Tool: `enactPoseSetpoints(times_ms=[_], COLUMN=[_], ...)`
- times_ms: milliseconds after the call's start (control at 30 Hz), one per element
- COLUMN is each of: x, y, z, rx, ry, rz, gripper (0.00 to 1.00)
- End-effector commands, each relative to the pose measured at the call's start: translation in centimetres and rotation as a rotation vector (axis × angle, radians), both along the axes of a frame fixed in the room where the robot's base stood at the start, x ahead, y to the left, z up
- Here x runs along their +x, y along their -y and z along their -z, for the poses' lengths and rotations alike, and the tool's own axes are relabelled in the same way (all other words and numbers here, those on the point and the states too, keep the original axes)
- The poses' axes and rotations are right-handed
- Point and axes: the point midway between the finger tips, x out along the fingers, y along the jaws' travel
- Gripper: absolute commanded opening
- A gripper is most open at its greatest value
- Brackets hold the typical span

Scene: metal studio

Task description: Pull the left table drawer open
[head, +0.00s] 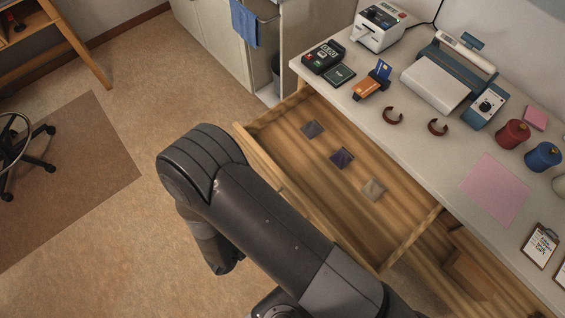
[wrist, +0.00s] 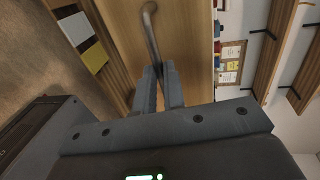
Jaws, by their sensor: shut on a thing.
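The left table drawer (head: 345,200) is wooden and stands pulled well out from under the white-topped table (head: 400,125). Three small flat squares lie inside it: a grey one (head: 312,129), a dark purple one (head: 342,157) and a beige one (head: 373,189). My arm covers part of the drawer's front in the head view, and my gripper is hidden there. In the wrist view my gripper (wrist: 160,72) is shut on the grey metal bar handle (wrist: 150,28) of the drawer.
The tabletop holds a card terminal (head: 323,57), a label printer (head: 381,26), a laminator (head: 437,80), red (head: 513,134) and blue (head: 542,156) spools and a pink sheet (head: 494,190). A swivel chair (head: 20,150) stands far left. The floor before the drawer is clear.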

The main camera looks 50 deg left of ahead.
Motion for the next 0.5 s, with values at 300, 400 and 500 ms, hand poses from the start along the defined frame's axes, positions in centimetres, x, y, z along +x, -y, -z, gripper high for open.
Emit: enactPoseSetpoints(times_ms=[300,400,500], x=[0.02,0.02,0.02], y=[0.01,0.0,0.0], z=[0.06,0.05,0.04], rx=[0.0,0.0,0.0], ry=[-0.002,-0.001,-0.001], rz=[0.0,0.0,0.0], gripper=[0.24,0.32,0.32])
